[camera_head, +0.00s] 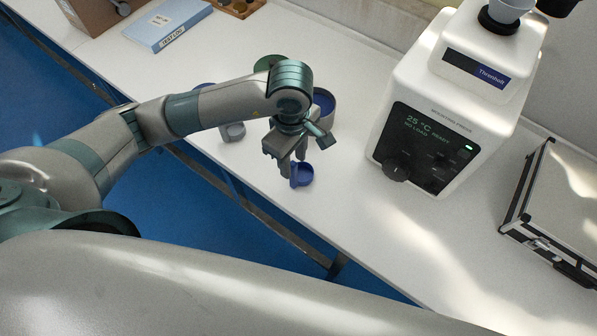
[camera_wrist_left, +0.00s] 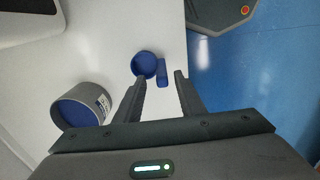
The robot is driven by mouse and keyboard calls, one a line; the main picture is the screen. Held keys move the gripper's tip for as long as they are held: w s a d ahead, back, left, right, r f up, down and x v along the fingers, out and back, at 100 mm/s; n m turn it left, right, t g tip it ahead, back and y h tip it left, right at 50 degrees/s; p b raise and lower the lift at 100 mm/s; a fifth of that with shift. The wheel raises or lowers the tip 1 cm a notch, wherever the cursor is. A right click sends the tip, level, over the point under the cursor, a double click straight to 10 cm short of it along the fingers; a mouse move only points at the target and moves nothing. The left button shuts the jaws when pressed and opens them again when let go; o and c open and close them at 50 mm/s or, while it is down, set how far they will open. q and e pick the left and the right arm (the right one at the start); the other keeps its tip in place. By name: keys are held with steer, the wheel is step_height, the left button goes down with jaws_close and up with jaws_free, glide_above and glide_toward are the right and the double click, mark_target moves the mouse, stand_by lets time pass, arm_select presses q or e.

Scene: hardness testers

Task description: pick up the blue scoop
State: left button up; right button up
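The blue scoop (camera_head: 303,175) lies on the white table in front of the white tester. The left wrist view shows its round bowl (camera_wrist_left: 145,65) and short handle (camera_wrist_left: 162,73). My left gripper (camera_head: 291,163) points down at the scoop and partly hides it in the head view. In the left wrist view its two fingers (camera_wrist_left: 159,80) are apart, with the handle in line with the gap and bare table between them. Nothing is held. How far the fingertips are above the handle is hard to tell. My right gripper does not show.
A grey tub with blue inside (camera_head: 326,104) stands close behind the gripper; it also shows in the left wrist view (camera_wrist_left: 80,108). A small grey cup (camera_head: 232,132) is left of it. The white tester (camera_head: 440,120) and a case (camera_head: 560,225) stand right. The table's front edge is near.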

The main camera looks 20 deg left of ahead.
mark_target(293, 172)
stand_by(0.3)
arm_select(q)
steer(key=shift+s+f+p, duration=0.2)
steer(key=shift+f+p, duration=0.7)
step_height(293, 172, down, 2)
steer(key=shift+s+f+p, duration=0.1)
steer(key=shift+p, duration=0.35)
steer(key=shift+f, duration=0.65)
steer(key=shift+c, duration=0.6)
jaws_close()
